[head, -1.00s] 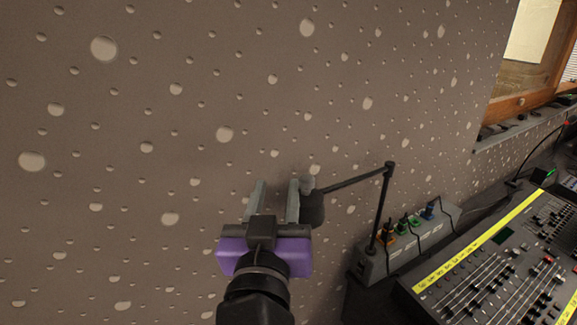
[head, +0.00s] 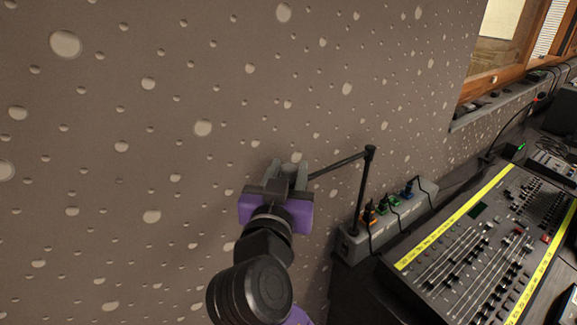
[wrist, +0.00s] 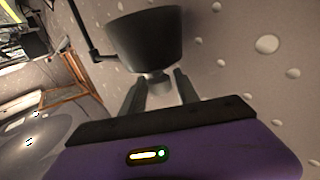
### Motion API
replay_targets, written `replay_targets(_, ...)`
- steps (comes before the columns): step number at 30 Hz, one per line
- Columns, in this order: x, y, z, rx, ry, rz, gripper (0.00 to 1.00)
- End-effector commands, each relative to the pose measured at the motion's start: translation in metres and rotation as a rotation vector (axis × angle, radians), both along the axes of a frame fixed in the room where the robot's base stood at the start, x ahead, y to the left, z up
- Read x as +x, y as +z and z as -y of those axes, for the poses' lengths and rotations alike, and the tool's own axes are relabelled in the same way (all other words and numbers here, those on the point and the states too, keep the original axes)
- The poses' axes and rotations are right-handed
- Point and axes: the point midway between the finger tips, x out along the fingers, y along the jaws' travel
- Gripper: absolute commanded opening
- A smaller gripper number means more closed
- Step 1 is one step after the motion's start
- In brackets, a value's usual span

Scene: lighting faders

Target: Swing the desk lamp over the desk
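The desk lamp has a dark upright post (head: 363,190) and a thin arm (head: 336,167) reaching left along the wall. Its dark cup-shaped head (wrist: 148,38) fills the upper middle of the wrist view, with a small grey piece at its narrow end. In the head view the lamp head is mostly hidden by my gripper (head: 288,168), which is at the arm's left end. My two fingers are apart, one on each side of the grey piece in the wrist view (wrist: 160,83). I cannot make out firm contact.
A grey box (head: 385,230) with coloured plugs stands at the lamp's foot. A mixing desk (head: 470,255) with faders and yellow strips lies to the right. The spotted wall (head: 130,180) runs behind my gripper. A wooden window frame (head: 495,82) is at upper right.

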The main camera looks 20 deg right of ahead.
Motion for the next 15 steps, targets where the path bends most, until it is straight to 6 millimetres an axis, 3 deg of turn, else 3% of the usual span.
replay_targets(9, 0.0033, -0.0001, 0.0022, 0.000, 0.001, 0.000, 0.37)
replay_targets(15, 0.0032, -0.0001, 0.0020, 0.000, 0.001, 0.000, 0.00)
